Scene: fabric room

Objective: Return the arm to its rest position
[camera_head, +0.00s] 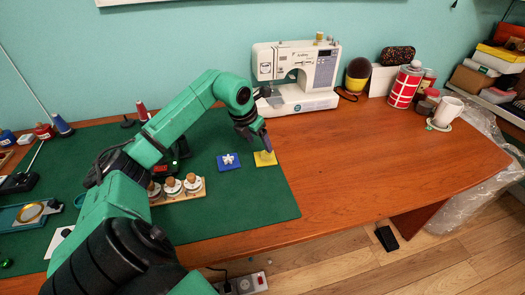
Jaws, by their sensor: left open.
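My left arm comes in from the lower left and reaches across the green mat (240,200). My left gripper (265,146) points down just above a yellow square (270,162) near the mat's right edge. It is open, and its fingertips are small in this view. A small tan piece sits on the yellow square, right under the fingertips; I cannot tell whether they touch it. A blue square (224,166) with a white shape on it lies to the left of the yellow one. My right gripper is not in view.
A wooden holder with several round-topped jars (173,187) stands beside my forearm. A white sewing machine (298,76) stands behind the gripper. A red-and-white canister (405,85) and a white mug (446,112) stand at the back right. The wooden table (375,155) is clear in the middle.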

